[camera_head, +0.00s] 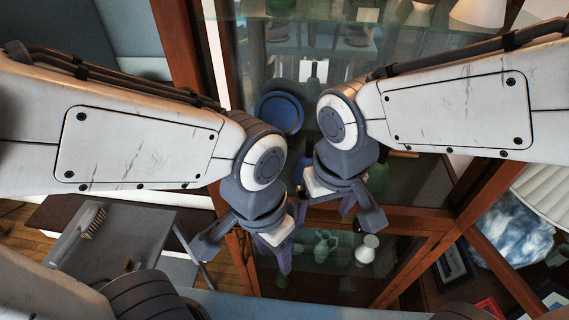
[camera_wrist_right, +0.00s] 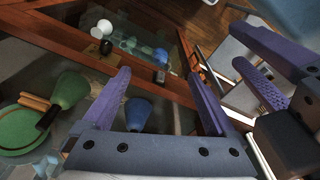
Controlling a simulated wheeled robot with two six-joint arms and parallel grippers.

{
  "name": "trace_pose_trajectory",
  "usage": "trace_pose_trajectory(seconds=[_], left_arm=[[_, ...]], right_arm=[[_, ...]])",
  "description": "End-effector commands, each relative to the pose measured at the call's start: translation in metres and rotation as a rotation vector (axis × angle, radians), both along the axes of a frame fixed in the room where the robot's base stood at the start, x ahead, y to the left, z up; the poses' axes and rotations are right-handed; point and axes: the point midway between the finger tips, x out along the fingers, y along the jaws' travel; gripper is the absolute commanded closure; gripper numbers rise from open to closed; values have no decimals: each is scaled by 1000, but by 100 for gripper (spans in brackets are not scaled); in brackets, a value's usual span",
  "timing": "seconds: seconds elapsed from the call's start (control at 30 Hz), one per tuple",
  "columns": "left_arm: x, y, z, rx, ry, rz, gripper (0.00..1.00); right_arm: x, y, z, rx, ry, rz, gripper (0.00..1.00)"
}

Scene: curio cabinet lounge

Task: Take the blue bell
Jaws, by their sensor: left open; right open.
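The blue bell (camera_wrist_right: 138,114) shows in the right wrist view between the fingers of my right gripper (camera_wrist_right: 158,78), nearer the left finger. The fingers are apart and not closed on it; whether they touch it I cannot tell. There my right gripper (camera_head: 338,210) is open over the cabinet's glass. My left gripper (camera_head: 245,254) is open and empty, close beside it to the left. Part of the left gripper also shows at the right of the right wrist view.
A green bell (camera_wrist_right: 69,88) and a green plate (camera_wrist_right: 18,138) are left of the blue bell. A blue plate (camera_head: 279,113) stands farther back. Wooden cabinet frames (camera_head: 440,218) surround the space. A grey side table (camera_head: 120,240) with a brush (camera_head: 94,222) is at the left.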

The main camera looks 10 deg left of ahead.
Motion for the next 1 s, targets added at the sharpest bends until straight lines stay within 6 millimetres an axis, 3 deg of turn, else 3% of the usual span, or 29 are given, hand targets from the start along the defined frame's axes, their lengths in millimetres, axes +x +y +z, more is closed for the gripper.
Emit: trace_pose_trajectory(seconds=[0.03, 0.1, 0.2, 0.3, 0.5, 1.0], left_arm=[[0, 0, -1, 0, 0, 0, 50], [0, 0, -1, 0, 0, 0, 50], [0, 0, -1, 0, 0, 0, 50], [0, 0, -1, 0, 0, 0, 50], [0, 0, 0, 0, 0, 0, 50], [0, 0, 11, 0, 0, 0, 50]], right_arm=[[30, 7, 7, -3, -41, -84, 8], [68, 15, 17, -1, -102, -205, 8], [114, 23, 29, 13, -180, -353, 8], [143, 27, 37, 30, -234, -451, 8], [166, 28, 20, 38, -259, -506, 8], [188, 29, -33, 37, -256, -499, 8]])
